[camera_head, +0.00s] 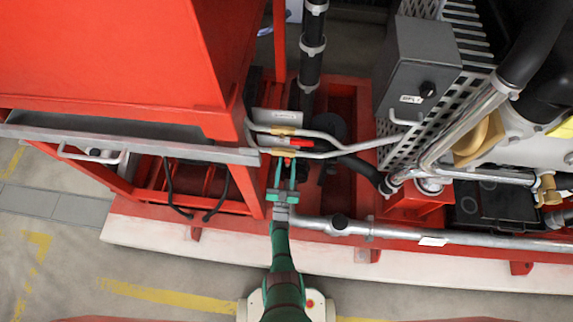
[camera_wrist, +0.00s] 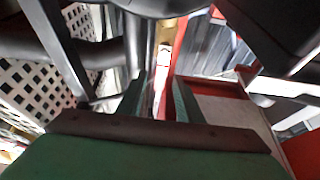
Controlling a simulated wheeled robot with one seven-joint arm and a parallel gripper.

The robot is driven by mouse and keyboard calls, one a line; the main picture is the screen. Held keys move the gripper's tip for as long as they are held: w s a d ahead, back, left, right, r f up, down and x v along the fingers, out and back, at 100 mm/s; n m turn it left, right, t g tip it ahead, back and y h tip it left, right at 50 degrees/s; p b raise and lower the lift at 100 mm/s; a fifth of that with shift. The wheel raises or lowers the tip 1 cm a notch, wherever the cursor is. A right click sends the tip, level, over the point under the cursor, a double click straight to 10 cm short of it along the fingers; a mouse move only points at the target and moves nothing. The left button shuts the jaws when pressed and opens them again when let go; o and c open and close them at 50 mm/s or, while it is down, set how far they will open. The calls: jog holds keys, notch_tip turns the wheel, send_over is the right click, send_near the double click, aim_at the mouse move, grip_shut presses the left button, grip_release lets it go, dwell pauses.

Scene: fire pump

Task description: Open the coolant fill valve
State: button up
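Two brass valve bodies sit on the grey pipes in the head view, an upper one (camera_head: 284,131) and a lower one (camera_head: 281,152). A red lever handle (camera_head: 301,143) shows between them, and a small red part (camera_head: 287,162) lies just below the lower one. I cannot tell which valve is the coolant fill valve. My gripper (camera_head: 285,166) is just below the lower valve, with its two green fingers apart. In the wrist view my gripper (camera_wrist: 159,85) also shows a gap; a red and white part (camera_wrist: 162,72) appears between or beyond the fingers. Contact is unclear.
A large red cabinet (camera_head: 120,50) stands at upper left, with a grey ledge and a handle bar. A grey control box (camera_head: 415,65) and perforated panel are at right. A horizontal grey pipe (camera_head: 450,237) runs along the red base frame. Open floor lies at lower left.

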jog(key=v, duration=1)
jog(key=shift+s, duration=0.4)
jog(key=shift+a+f, duration=0.15)
jog(key=shift+s, duration=0.15)
